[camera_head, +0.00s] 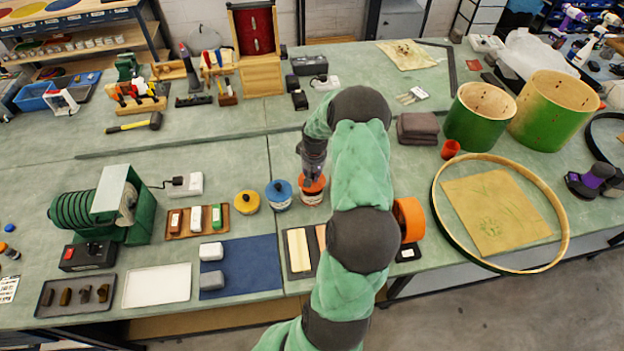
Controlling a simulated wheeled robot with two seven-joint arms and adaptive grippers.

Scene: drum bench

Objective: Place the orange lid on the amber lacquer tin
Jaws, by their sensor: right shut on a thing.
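My right gripper (312,166) points down in the middle of the bench, shut on the orange lid (314,186). The lid is at the top of a tin (312,200) with a pale band, which I take as the amber lacquer tin. I cannot tell whether the lid rests fully on the rim or sits slightly above it. The gripper and lid hide the tin's opening. A blue-topped tin (279,193) stands just left of it, and a yellow-topped tin (246,202) further left. My left gripper is not in view.
A dark blue mat (258,262) with two grey blocks lies in front of the tins. A wooden tray (191,233) of small blocks is to the left. My right arm covers the bench right of the tin. A wooden hoop (560,215) and green drum shells (480,115) stand further right.

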